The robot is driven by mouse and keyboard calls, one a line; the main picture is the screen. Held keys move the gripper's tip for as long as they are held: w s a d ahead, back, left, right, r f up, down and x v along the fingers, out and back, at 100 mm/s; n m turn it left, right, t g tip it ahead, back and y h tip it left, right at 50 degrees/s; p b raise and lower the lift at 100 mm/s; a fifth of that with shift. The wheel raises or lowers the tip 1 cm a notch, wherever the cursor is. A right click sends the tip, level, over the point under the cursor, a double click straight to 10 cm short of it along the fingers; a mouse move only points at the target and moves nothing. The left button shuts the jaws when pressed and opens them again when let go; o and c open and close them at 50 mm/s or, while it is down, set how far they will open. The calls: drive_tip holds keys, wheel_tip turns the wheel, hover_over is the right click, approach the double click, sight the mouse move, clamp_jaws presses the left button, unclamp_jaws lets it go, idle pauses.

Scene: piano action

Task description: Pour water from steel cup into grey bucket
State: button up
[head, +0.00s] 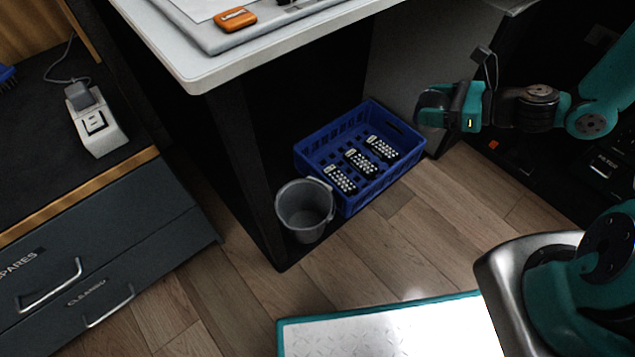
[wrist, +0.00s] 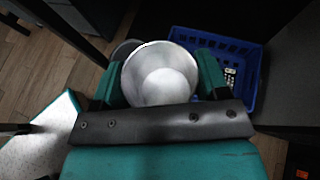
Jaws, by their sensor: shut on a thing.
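The steel cup (wrist: 160,72) is between the two teal fingers of my gripper (head: 432,108), which is shut on it. In the wrist view I look into its round mouth and see a pale disc inside. I cannot tell whether that is water or the cup's bottom. The grey bucket (head: 305,212) stands upright on the floor beside the desk's dark leg. My gripper is above and to the right of it in the head view, well apart. In the wrist view the bucket's rim (wrist: 124,48) shows behind the cup, which hides most of it.
A blue crate (head: 345,203) with several black-and-white dotted pieces stands right behind the bucket. The white desktop (head: 190,72) overhangs from above. Dark drawers (head: 110,260) stand at the left. A teal-edged platform (head: 390,332) lies in front. Wooden floor is clear around the bucket's front.

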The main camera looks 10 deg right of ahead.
drive_tip(key=w+a+f+n+g+y+b, duration=0.1)
drive_tip(key=w+a+f+n+g+b, duration=0.15)
drive_tip(key=w+a+f+b, duration=0.4)
drive_tip(key=w+a+f+n+g+y+b, duration=0.1)
drive_tip(key=w+a+f+n+g+b, duration=0.15)
drive_tip(key=w+f+b, duration=0.45)
drive_tip(key=a+f+n+g+b, duration=0.4)
drive_tip(key=a+f+g+b, duration=0.1)
drive_tip(key=a+f+b, duration=0.9)
drive_tip(key=a, duration=0.3)
drive_tip(key=shift+s+a+f+n+g+b, duration=0.2)
drive_tip(key=shift+a+f+n+g+b, duration=0.1)
drive_tip(key=shift+a+f+g+b, duration=0.1)
drive_tip(key=shift+r+p, duration=0.2)
drive_tip(key=shift+p, duration=0.1)
